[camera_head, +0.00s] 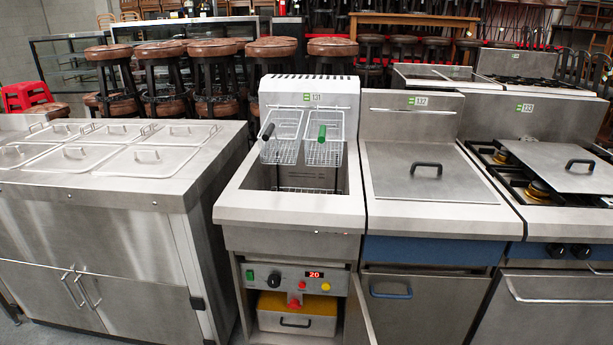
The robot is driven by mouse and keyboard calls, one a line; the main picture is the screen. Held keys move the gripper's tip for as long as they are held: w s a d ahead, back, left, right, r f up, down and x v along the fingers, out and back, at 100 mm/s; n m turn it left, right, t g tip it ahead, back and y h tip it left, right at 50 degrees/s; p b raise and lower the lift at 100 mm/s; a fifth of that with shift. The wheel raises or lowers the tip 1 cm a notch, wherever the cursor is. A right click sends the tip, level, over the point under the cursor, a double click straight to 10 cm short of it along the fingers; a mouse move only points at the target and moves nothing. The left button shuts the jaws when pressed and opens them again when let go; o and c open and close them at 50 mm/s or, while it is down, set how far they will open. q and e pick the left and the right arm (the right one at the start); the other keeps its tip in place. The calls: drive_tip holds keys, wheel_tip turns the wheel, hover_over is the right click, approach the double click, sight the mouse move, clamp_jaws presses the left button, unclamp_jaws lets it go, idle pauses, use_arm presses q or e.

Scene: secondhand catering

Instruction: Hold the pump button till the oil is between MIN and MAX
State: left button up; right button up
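The open fryer (235,205) labelled 131 stands in the middle, with two wire baskets (281,148) hung at the back of its well (335,203). Faint marks show on the well's back wall, too small to read; I cannot make out an oil level. The control panel (262,288) below has a green switch, a black knob, a red display (314,275) reading 20, and small red (301,285) and yellow (326,286) buttons. I cannot tell which is the pump button. A red valve-like part (294,303) sits above a yellow-topped metal container (316,325). Neither gripper is in view.
The fryer's cabinet is open, its door (361,318) swung out at the right. A steel counter (100,225) with lidded pans stands left. A covered fryer (430,170) and a gas range (540,190) stand right. Stools (190,60) crowd behind.

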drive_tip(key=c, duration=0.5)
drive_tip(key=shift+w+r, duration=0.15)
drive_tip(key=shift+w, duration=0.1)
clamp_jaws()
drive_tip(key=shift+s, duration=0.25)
